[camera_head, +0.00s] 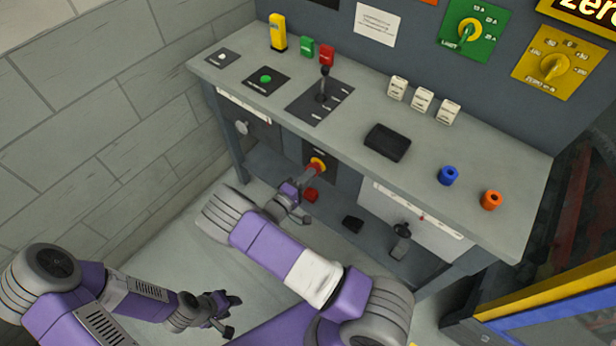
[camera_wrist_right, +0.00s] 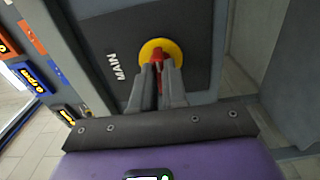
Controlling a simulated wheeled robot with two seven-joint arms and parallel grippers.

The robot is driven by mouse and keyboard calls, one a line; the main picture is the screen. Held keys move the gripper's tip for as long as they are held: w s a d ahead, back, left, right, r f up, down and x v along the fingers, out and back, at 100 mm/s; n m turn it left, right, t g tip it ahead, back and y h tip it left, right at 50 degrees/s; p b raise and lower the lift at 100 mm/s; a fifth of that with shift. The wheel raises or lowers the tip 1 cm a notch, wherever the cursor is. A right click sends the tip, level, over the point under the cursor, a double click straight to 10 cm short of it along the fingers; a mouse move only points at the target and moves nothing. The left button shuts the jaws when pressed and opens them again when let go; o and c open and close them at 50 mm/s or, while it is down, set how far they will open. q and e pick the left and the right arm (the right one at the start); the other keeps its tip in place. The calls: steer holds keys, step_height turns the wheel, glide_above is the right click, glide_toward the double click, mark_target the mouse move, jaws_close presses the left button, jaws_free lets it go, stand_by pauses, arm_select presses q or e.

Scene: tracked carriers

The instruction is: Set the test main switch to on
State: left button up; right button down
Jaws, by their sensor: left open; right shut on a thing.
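The main switch (camera_head: 318,163) is a red handle on a yellow disc, on a dark panel under the front edge of the bench. In the right wrist view the red handle (camera_wrist_right: 157,54) shows between the fingers, in front of the yellow disc, beside the word MAIN. My right gripper (camera_wrist_right: 158,85) is shut on the red handle; it also shows in the head view (camera_head: 305,179). The fingers hide part of the handle. The switch's position marks are not readable. My left gripper (camera_head: 232,312) is open and empty, low at the left, away from the bench.
The grey bench top (camera_head: 250,100) carries a black lever (camera_head: 324,85), a green button (camera_head: 265,79), white blocks, a black box (camera_head: 387,142), and blue and orange cylinders. A brick wall stands left.

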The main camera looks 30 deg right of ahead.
steer(key=shift+a, duration=0.1)
steer(key=c, duration=1.2)
jaws_free()
steer(key=shift+o, duration=0.2)
steer(key=p+v, duration=0.1)
steer(key=v, duration=0.6)
steer(key=shift+a, duration=0.2)
